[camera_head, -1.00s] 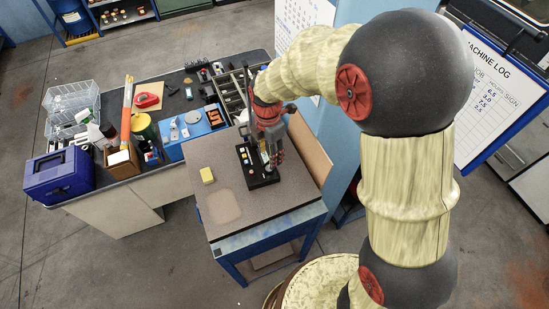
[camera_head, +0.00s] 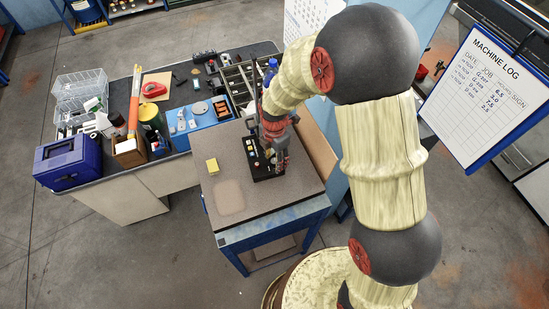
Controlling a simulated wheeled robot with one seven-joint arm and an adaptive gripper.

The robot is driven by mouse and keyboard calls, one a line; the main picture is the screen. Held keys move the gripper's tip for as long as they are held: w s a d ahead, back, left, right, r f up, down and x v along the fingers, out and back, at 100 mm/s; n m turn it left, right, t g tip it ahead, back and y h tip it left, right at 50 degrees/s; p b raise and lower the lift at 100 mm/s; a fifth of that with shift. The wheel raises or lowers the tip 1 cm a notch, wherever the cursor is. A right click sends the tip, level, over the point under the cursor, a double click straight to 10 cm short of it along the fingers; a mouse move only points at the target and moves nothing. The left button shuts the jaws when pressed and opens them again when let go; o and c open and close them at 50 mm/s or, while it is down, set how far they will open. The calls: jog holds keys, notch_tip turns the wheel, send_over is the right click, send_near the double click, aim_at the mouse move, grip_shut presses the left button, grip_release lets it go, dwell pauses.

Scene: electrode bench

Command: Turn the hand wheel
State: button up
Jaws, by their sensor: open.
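I cannot make out a hand wheel for certain. A black device (camera_head: 261,168) with several small light and coloured parts on top stands on the small brown-topped table (camera_head: 229,175). My gripper (camera_head: 281,163) points down over the right side of this device, and my arm reaches to it from the right. The gripper is open. It hides part of the device, and I cannot tell whether its fingers touch anything.
The table's front left is clear, with a pale patch. A cluttered bench (camera_head: 100,186) with a blue toolbox (camera_head: 66,164) stands to the left. A brown panel (camera_head: 317,150) edges the table's right side.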

jog(key=shift+c, duration=0.5)
grip_shut()
jog(key=m+b, duration=0.1)
jog(key=m, duration=0.2)
jog(key=shift+m+b, duration=0.4)
jog(key=m+b, duration=0.1)
jog(key=m, duration=0.4)
jog(key=shift+b, duration=0.35)
jog(key=m+b, duration=0.1)
jog(key=m, duration=0.4)
jog(key=m+b, duration=0.1)
jog(key=m, duration=0.3)
jog(key=shift+m, duration=0.4)
